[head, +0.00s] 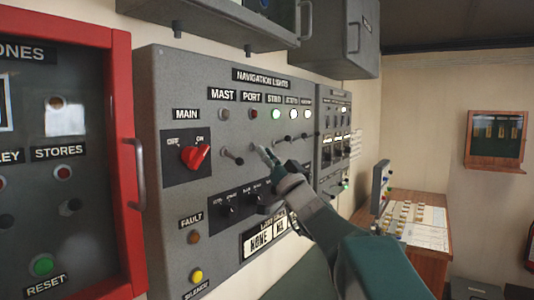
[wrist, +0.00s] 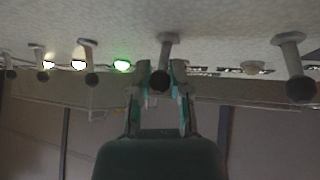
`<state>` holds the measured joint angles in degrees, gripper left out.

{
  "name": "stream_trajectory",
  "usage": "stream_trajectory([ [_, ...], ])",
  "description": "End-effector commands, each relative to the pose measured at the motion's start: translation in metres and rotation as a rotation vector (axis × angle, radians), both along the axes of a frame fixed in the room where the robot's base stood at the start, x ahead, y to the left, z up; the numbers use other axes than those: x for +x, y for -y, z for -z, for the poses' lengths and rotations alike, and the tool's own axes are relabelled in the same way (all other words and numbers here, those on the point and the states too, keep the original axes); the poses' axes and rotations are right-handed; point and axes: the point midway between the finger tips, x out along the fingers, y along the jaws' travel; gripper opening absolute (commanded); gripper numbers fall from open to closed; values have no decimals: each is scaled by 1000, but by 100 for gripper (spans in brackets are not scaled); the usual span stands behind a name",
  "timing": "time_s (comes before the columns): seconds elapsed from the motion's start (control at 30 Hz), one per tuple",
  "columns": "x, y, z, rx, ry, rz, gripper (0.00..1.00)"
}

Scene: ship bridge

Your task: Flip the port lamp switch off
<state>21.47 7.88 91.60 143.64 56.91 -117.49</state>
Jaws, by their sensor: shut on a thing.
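The grey navigation lights panel (head: 210,80) stands ahead of me with a row of lever switches under its lamps. My gripper (head: 268,155) is at the lever below the PORT label (head: 252,98). In the wrist view my gripper (wrist: 160,84) is shut on this port lamp switch (wrist: 167,44), with its dark round tip between the fingers. The port lamp (head: 254,114) looks dark red and unlit in the head view. The fingers hide much of the lever in the head view.
The mast switch (head: 232,156) is left of my gripper and the starboard switch (head: 283,139) is right of it. The starboard lamp (head: 276,114) glows green. A red main knob (head: 195,157) and a red-framed cabinet (head: 122,100) are further left.

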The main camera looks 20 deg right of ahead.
Motion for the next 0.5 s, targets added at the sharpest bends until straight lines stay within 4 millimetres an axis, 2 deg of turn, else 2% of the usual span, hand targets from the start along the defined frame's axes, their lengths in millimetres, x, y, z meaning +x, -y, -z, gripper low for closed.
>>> stream_trajectory([
  [0.5, 3, 0, 7, 46, 59, 1, 0],
])
